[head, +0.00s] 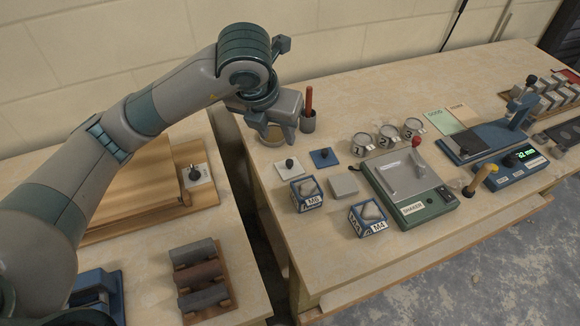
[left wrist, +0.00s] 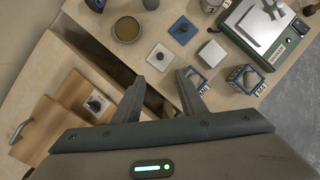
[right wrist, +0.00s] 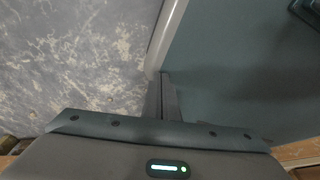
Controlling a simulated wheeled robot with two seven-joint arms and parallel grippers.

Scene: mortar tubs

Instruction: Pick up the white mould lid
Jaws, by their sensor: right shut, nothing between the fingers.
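The white mould lid (head: 288,167), a flat white square with a dark knob, lies on the right-hand bench near its left edge. It also shows in the left wrist view (left wrist: 160,58), ahead of the fingers. A similar blue lid (head: 324,158) lies just right of it. My left gripper (head: 278,133) is open and empty, above the bench and behind the white lid in the head view. In the left wrist view its two fingers (left wrist: 160,88) stand apart, with nothing between them. My right gripper (right wrist: 162,80) is shut and empty, away from the lids.
A round tub (left wrist: 126,30) of tan material stands close by. A cup with a red handle (head: 308,122), labelled boxes (head: 306,195), a grey block (head: 344,186) and the green shaker (head: 410,190) are around. A gap separates the two benches. The left bench holds a wooden board (head: 140,205).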

